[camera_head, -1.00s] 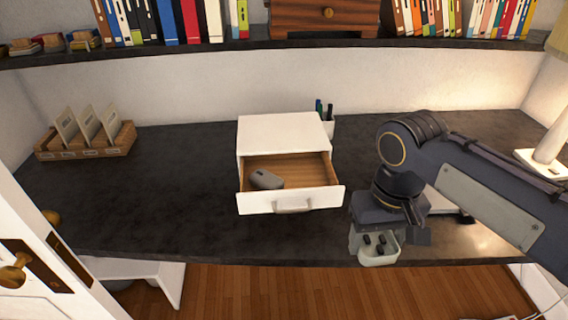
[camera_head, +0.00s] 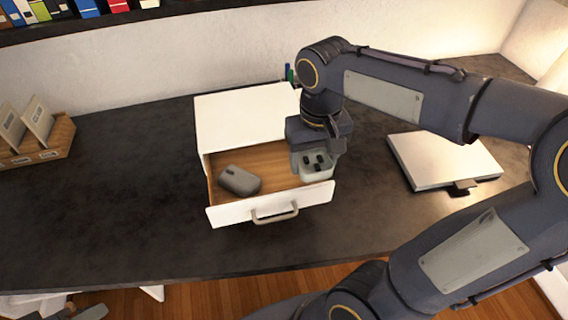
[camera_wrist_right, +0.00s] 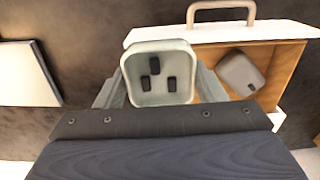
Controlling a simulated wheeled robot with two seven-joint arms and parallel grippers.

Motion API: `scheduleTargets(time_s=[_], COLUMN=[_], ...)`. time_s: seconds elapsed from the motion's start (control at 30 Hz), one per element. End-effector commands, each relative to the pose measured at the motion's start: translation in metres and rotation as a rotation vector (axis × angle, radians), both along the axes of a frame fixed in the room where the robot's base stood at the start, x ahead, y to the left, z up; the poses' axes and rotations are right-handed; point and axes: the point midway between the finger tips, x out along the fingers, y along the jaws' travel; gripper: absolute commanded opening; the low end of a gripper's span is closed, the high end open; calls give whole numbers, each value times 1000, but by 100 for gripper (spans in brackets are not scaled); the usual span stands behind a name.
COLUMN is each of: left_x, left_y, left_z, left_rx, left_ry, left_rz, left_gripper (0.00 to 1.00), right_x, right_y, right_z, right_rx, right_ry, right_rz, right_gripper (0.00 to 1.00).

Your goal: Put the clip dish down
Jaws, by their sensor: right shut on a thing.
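The clip dish (camera_head: 318,173) is a small pale grey-green square dish with several black clips in it. My right gripper (camera_head: 312,162) is shut on it and holds it upright over the right part of the open drawer (camera_head: 225,213). In the right wrist view, the dish (camera_wrist_right: 159,97) sits between the fingers, overlapping the drawer's side and front edge. I cannot tell whether it touches the drawer floor. A grey mouse (camera_head: 240,180) lies in the drawer's left part; it also shows in the wrist view (camera_wrist_right: 239,74). My left gripper (camera_head: 85,313) seems to show at the bottom left, its jaws unclear.
The white drawer box (camera_head: 245,118) stands on the dark desk (camera_head: 110,190). A closed white laptop-like slab (camera_head: 445,160) lies at right. A wooden card holder (camera_head: 40,148) stands at left, and pens (camera_head: 289,72) stand behind the box. The desk left of the drawer is clear.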

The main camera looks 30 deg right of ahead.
Motion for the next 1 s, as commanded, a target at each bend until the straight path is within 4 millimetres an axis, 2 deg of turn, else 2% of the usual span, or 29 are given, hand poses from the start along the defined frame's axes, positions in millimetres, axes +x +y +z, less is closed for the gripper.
scheduleTargets(time_s=[0.1,0.2,0.4,0.57,0.7,0.8,1.0], left_x=[0,0,0,0,0,0,0], left_y=[0,0,0,0,0,0,0], left_z=[4,2,3,3,1,1,1], left_rx=[0,0,0,0,0,0,0], left_ry=[0,0,0,0,0,0,0], left_rz=[0,0,0,0,0,0,0], left_gripper=[36,36,36,36,36,36,36], right_x=[29,43,65,73,73,73,73], right_y=[6,9,13,15,15,15,15], right_z=[-14,-36,-61,-71,-92,-100,-101], right_rx=[-2,-2,-1,-1,-1,-1,0], right_ry=[7,7,2,2,4,1,-1], right_rz=[0,1,0,0,0,0,0], right_gripper=[38,38,38,38,38,38,38])
